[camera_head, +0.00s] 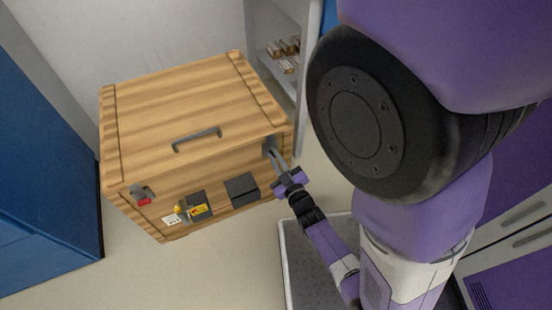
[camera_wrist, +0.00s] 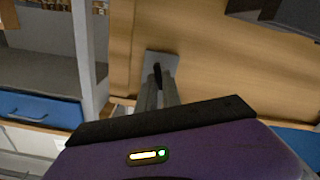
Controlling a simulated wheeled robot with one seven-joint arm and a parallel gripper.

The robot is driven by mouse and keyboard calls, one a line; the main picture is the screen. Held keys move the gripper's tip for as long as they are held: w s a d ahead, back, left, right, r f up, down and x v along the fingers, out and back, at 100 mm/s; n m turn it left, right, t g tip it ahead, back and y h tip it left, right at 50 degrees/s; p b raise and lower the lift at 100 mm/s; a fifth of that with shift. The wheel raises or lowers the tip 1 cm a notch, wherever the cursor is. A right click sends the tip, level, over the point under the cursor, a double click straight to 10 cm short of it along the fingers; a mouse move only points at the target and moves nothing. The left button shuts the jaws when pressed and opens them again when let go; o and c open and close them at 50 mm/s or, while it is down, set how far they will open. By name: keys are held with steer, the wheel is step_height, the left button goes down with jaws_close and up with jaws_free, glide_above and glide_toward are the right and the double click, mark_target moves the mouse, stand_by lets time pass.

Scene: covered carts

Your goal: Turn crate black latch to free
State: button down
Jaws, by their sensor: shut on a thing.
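The wooden crate (camera_head: 185,100) stands closed on the floor, with a grey handle (camera_head: 197,140) on its lid. The crate's black latch (camera_wrist: 157,70) sits on a grey plate at the right end of the crate front. In the head view my fingers mostly hide this latch. My gripper (camera_head: 273,154) reaches the plate from the front right and is shut on the black latch. In the wrist view the fingertips (camera_wrist: 157,82) close around the latch's lower part. The latch's exact angle is hard to tell. A second latch, red (camera_head: 144,202), hangs at the left end of the front.
Two dark boxes (camera_head: 241,189) (camera_head: 197,207) stick out from the crate front, one with a yellow label. A blue cabinet (camera_head: 45,160) stands at the left. A pale shelf unit (camera_head: 255,40) holding small items stands behind at the right. Bare floor lies in front of the crate.

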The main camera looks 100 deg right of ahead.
steer(key=n, duration=0.4)
steer(key=n+b, duration=0.1)
steer(key=n, duration=0.3)
steer(key=n+b, duration=0.1)
steer(key=n, duration=0.3)
steer(key=shift+w+a+f, duration=0.1)
steer(key=shift+a+f, duration=0.05)
steer(key=shift+f, duration=0.1)
stand_by(0.5)
steer(key=c, duration=1.5)
jaws_free()
steer(key=shift+p+v, duration=0.55)
steer(key=shift+v, duration=3.35)
